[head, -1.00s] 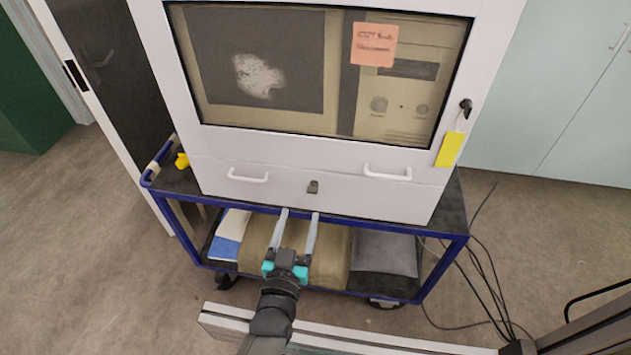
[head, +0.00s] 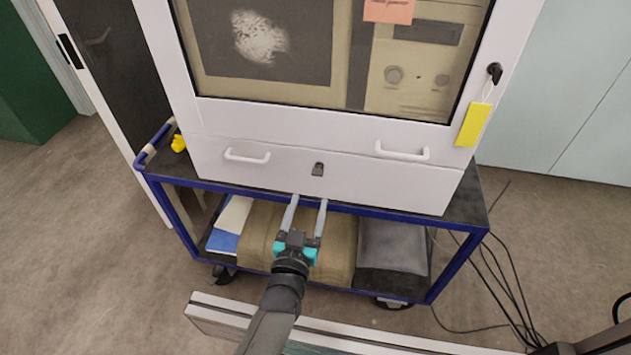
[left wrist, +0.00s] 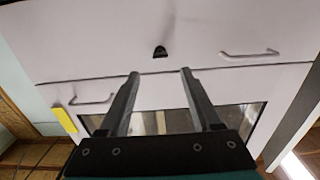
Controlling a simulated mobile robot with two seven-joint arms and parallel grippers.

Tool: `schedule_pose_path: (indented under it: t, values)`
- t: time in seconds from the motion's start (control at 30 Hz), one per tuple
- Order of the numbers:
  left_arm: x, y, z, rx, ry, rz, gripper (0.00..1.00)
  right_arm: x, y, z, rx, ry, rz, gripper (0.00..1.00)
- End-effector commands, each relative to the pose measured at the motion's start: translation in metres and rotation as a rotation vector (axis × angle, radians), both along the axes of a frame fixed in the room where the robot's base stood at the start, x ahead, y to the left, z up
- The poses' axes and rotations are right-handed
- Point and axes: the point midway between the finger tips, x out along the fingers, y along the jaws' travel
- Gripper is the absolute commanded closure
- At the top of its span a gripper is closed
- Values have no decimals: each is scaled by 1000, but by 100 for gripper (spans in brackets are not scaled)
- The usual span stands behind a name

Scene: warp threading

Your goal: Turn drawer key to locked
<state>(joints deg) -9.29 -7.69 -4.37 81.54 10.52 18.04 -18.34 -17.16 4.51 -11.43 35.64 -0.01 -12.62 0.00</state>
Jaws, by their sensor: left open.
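The drawer key (head: 318,169) is a small dark piece in the middle of the white drawer front (head: 270,175), between two white handles. In the left wrist view the key (left wrist: 160,51) shows as a small dark shape just beyond my fingertips. My left gripper (head: 309,200) is open and empty, its two fingers pointing at the drawer from in front and below the key. In the left wrist view the left gripper (left wrist: 160,72) has its fingers apart, with the key lined up between them but not touched. My right gripper is not in view.
The white cabinet (head: 250,118) stands on a blue-framed cart (head: 450,262) with folded cloths on its lower shelf. A yellow tag (head: 474,124) hangs from a dark key (head: 494,72) on the window frame. White handles (head: 247,157) (head: 402,153) flank the drawer key. Cables lie on the floor at right.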

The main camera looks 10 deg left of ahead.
Motion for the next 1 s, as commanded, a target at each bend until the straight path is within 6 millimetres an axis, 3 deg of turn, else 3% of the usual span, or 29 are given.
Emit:
schedule_pose_path:
  t: [0.2, 0.5, 0.93, 1.0]
  values:
    - [40, 0, -1, -1, -2, 1, 35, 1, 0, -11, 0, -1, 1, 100]
    - [75, 1, -1, -1, 0, 1, 35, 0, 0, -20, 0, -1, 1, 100]
    - [82, 1, 0, -1, 1, 1, 35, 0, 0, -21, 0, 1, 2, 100]
    - [82, 1, 0, -1, 1, 1, 42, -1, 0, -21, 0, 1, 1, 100]
